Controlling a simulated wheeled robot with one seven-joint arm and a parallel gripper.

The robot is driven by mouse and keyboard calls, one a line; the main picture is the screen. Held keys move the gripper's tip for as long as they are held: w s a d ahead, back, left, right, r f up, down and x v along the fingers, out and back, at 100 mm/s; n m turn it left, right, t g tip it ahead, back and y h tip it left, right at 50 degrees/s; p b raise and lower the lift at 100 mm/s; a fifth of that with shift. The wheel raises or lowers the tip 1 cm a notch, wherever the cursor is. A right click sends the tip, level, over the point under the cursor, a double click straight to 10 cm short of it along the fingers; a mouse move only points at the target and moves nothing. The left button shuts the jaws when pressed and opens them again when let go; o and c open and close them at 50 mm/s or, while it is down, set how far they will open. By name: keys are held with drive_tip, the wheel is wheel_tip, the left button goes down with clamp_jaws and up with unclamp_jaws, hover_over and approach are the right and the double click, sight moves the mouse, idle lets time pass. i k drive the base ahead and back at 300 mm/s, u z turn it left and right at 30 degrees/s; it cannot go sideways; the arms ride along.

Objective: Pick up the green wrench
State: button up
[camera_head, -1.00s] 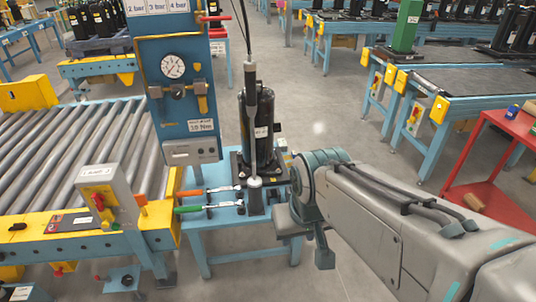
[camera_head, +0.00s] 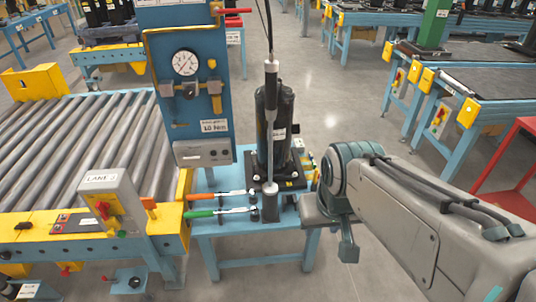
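The green wrench (camera_head: 199,213) lies on the small blue table (camera_head: 230,228). Its green handle points left and its metal shaft runs right toward the base of a grey upright tool. An orange-handled wrench (camera_head: 201,196) lies just behind it, roughly parallel. My arm comes in from the right, and its wrist is at the table's right edge. My gripper (camera_head: 347,246) hangs at the wrist, to the right of both wrenches and apart from them. Its fingers are small and partly hidden, so their opening cannot be made out.
A black compressor (camera_head: 275,135) stands on the table behind the grey upright tool (camera_head: 270,160). A blue gauge panel (camera_head: 190,90) rises behind the wrenches. The roller conveyor (camera_head: 80,150) with its control box (camera_head: 106,206) borders the left.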

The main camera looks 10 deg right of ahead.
sight(253, 210)
drive_tip(key=i, duration=1.25)
drive_tip(key=k, duration=2.25)
drive_tip(key=u, duration=0.75)
drive_tip(key=i, duration=0.8)
drive_tip(key=z, duration=0.75)
